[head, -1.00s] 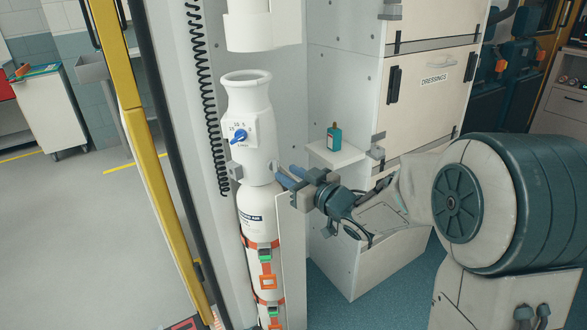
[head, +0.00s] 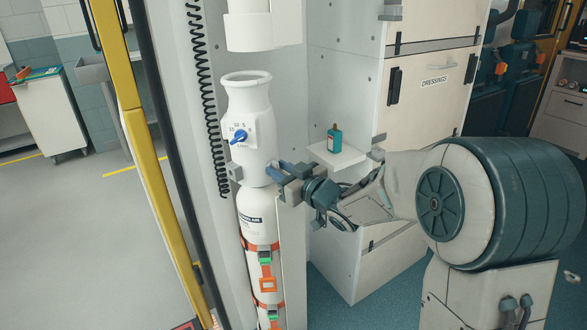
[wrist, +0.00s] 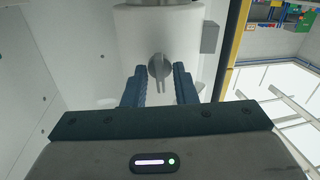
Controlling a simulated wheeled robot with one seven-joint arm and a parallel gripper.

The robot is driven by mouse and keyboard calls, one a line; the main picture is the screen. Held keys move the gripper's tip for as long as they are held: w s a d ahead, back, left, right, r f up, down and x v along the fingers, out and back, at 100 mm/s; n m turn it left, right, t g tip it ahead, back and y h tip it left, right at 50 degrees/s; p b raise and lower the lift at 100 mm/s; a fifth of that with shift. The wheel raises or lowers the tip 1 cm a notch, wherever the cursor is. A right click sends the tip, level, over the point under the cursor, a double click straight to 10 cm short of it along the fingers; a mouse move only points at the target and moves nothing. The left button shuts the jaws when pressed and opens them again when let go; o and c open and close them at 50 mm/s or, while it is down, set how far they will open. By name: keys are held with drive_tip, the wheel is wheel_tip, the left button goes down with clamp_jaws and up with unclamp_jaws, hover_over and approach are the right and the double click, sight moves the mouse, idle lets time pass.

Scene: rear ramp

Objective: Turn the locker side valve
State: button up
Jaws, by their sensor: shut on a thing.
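The side valve is a small round grey knob with a flat handle (wrist: 159,68), on the side of the white valve body (head: 249,115) above the gas cylinder (head: 259,218). In the head view my fingers hide most of it. My gripper (head: 275,171) reaches in from the right at the body's lower right side. In the wrist view its blue fingers (wrist: 159,80) stand either side of the knob and are shut on it. A blue dial (head: 239,137) with numbers is on the body's front, apart from my gripper.
Orange straps (head: 267,284) hold the cylinder in a narrow white locker. A small shelf (head: 345,161) with a teal bottle (head: 335,138) stands just behind my gripper. A black coiled hose (head: 205,90) hangs at left, beside a yellow door edge (head: 140,140).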

drive_tip(key=n+b, duration=0.2)
drive_tip(key=n, duration=0.1)
drive_tip(key=shift+w+d+n, duration=0.1)
drive_tip(key=shift+d+n, duration=0.05)
drive_tip(key=shift+n, duration=0.15)
drive_tip(key=o, duration=0.6)
drive_tip(key=shift+d, duration=0.1)
drive_tip(key=p+v, duration=0.2)
drive_tip(key=v, duration=1.2)
drive_tip(key=shift+w, duration=0.1)
